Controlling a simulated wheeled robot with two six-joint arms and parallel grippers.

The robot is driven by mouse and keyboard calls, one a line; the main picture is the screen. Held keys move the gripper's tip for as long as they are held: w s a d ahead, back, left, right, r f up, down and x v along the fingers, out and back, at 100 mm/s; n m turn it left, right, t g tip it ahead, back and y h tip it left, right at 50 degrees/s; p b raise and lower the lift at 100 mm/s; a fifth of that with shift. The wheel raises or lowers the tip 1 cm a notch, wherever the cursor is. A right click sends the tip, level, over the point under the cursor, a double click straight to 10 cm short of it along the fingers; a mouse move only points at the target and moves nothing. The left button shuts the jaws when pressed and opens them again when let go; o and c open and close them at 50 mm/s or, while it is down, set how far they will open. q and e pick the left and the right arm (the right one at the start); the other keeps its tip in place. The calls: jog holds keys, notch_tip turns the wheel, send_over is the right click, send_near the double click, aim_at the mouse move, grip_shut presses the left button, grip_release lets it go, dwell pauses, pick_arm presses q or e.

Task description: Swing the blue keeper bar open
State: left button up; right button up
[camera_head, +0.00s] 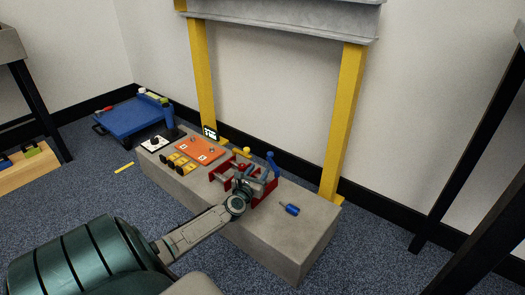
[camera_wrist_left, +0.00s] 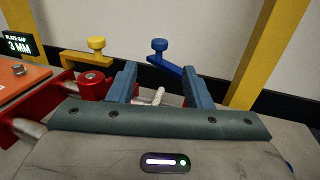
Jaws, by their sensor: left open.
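The blue keeper bar (camera_wrist_left: 172,59) has an upright round knob at its left end. In the left wrist view it shows beyond my fingertips, its right part running behind my right-hand finger. In the head view its blue knob (camera_head: 270,156) stands at the back of the red fixture (camera_head: 222,173). My left gripper (camera_wrist_left: 161,75) is open, its two blue-grey fingers apart with nothing held between them. In the head view the gripper (camera_head: 254,177) is over the red fixture and hides part of it. I cannot tell whether a finger touches the bar. My right gripper is not in view.
A yellow bar with a knob (camera_wrist_left: 95,46) stands left of the blue one. An orange plate (camera_head: 200,150) and a small display reading 3 MM (camera_wrist_left: 17,46) are further left. A blue cylinder (camera_head: 290,209) lies right on the concrete block (camera_head: 318,218). Yellow posts (camera_head: 345,120) rise behind.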

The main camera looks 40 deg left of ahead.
pick_arm(q)
jog(key=shift+s+d, duration=0.2)
jog(key=shift+s, duration=0.35)
